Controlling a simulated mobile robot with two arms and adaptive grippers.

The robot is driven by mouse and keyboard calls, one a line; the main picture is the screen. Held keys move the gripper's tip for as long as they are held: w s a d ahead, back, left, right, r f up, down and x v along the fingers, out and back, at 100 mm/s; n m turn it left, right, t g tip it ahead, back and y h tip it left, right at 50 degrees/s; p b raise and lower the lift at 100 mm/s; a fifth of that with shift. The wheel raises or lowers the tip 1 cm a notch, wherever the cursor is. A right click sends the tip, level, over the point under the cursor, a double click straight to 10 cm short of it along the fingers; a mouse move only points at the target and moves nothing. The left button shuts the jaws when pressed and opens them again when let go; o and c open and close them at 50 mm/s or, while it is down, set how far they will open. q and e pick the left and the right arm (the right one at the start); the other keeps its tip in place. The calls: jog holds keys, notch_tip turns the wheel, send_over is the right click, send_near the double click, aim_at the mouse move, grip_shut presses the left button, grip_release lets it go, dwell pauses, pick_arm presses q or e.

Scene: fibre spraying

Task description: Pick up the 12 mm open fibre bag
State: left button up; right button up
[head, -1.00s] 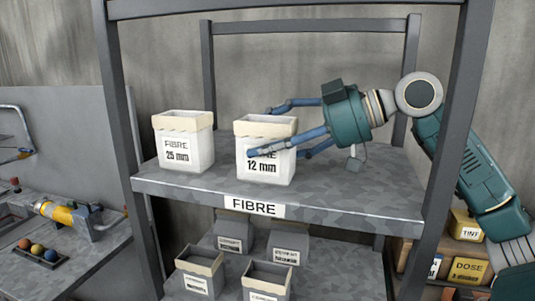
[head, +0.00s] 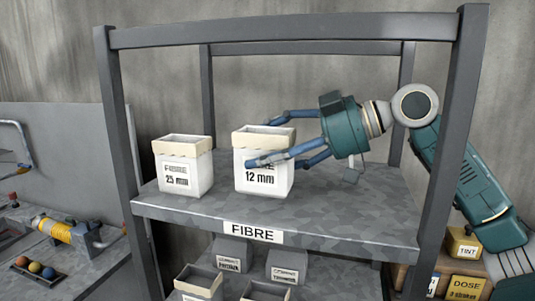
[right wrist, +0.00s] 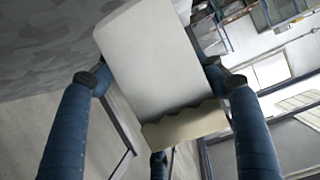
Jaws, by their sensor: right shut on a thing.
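The 12 mm open fibre bag (head: 263,184) is a white upright bag with a beige rolled rim and an open top. It is in the middle of the head view, just above the shelf. My right gripper (head: 260,143) comes in from the right and is shut on it, with blue fingers on its near and far sides. One finger covers part of the label's upper line. In the right wrist view the white bag (right wrist: 160,60) lies between the fingers, its beige rim toward the bottom of the picture. My left gripper is not in view.
The 25 mm fibre bag (head: 190,186) stands on the grey shelf (head: 340,205) to the left. Shelf posts (head: 447,150) stand at the sides. Bins (head: 198,283) stand on the level below. The shelf is clear to the right, below my arm.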

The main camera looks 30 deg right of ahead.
notch_tip(320, 180, up, 15)
jog(key=p, duration=1.4)
jog(key=shift+r, duration=0.15)
